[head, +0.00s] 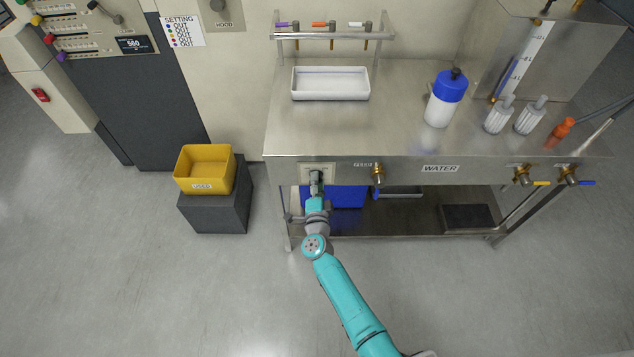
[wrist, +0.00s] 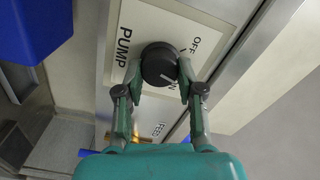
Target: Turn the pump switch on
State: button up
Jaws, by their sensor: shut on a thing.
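The pump switch is a round black knob (wrist: 159,63) on a pale plate (wrist: 143,22) lettered PUMP, with OFF at one side. Another label, partly hidden by a finger, seems to read ON. A short light mark shows on the knob's lower right, toward that partly hidden label. My gripper (wrist: 160,76) is shut on the knob, one finger on each side. In the head view my gripper (head: 316,181) is at the switch plate (head: 318,167) on the bench's front panel, and it hides the knob's face.
A brass valve (head: 377,173) sits on the panel just right of the switch. A blue bin (head: 348,196) stands under the bench, close to my wrist. A yellow bin (head: 205,168) is on a grey stand at the left. The floor in front is clear.

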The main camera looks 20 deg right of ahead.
jog(key=m, duration=0.5)
jog(key=shift+f+m, duration=0.1)
jog(key=shift+m, duration=0.3)
dwell(0.4)
jog(key=o, duration=1.1)
jog(key=shift+o, duration=0.2)
jog(key=v, duration=1.2)
jog(key=shift+s, duration=0.1)
